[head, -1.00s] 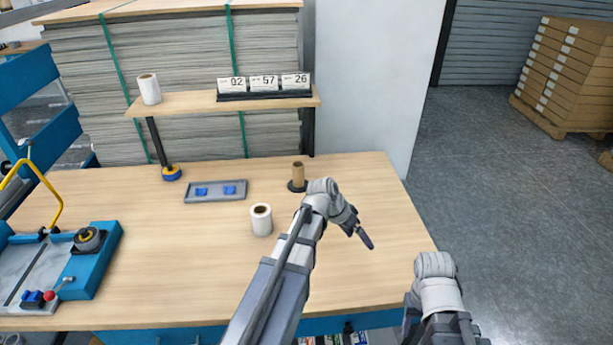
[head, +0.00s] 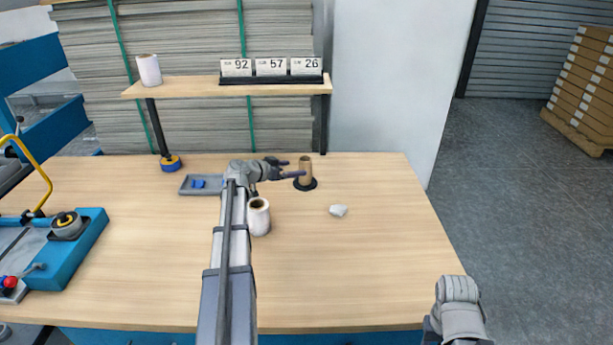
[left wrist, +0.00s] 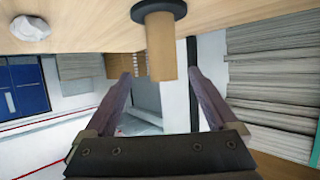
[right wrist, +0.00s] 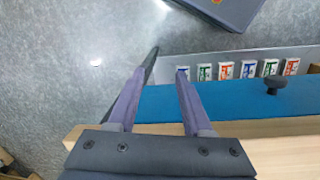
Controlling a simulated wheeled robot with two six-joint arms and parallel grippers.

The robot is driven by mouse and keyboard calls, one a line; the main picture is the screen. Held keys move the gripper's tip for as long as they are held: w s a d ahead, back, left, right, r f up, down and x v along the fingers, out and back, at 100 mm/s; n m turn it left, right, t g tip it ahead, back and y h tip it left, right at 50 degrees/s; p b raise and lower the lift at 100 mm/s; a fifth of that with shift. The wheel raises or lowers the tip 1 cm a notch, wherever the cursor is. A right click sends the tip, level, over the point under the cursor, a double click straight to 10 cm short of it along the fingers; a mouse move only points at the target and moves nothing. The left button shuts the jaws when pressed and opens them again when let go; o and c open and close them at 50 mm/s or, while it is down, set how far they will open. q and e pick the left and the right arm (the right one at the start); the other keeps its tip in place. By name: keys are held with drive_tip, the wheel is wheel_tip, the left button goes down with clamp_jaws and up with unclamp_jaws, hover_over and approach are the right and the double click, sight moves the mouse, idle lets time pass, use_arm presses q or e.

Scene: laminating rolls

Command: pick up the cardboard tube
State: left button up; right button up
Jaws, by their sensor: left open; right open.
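The brown cardboard tube (head: 305,169) stands upright on a black round base (head: 305,184) at the back of the wooden table. My left gripper (head: 291,168) is open just left of the tube, its fingers pointing at it. In the left wrist view, which is upside down, the tube (left wrist: 161,50) hangs from its base (left wrist: 158,11) between and beyond the fingertips (left wrist: 160,75). I cannot tell whether a finger touches it. My right gripper (right wrist: 158,75) is open and empty near the table's edge; in the head view only its arm shows at the lower right.
A white roll (head: 258,217) stands close beside my left arm. A white crumpled lump (head: 338,210) lies right of the tube. A grey tray (head: 187,187) is behind the arm. A shelf (head: 200,88) with a roll and number cards stands at the back. The table's right front is clear.

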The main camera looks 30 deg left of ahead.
sight(300, 166)
use_arm(q)
drive_tip(key=shift+b+x, duration=1.45)
drive_tip(key=shift+x, duration=2.5)
drive_tip(key=shift+a, duration=0.15)
drive_tip(key=c, duration=1.4)
drive_tip(key=shift+r, duration=0.15)
drive_tip(key=shift+c, duration=0.2)
wheel_tip(300, 166, up, 10)
drive_tip(key=p, duration=1)
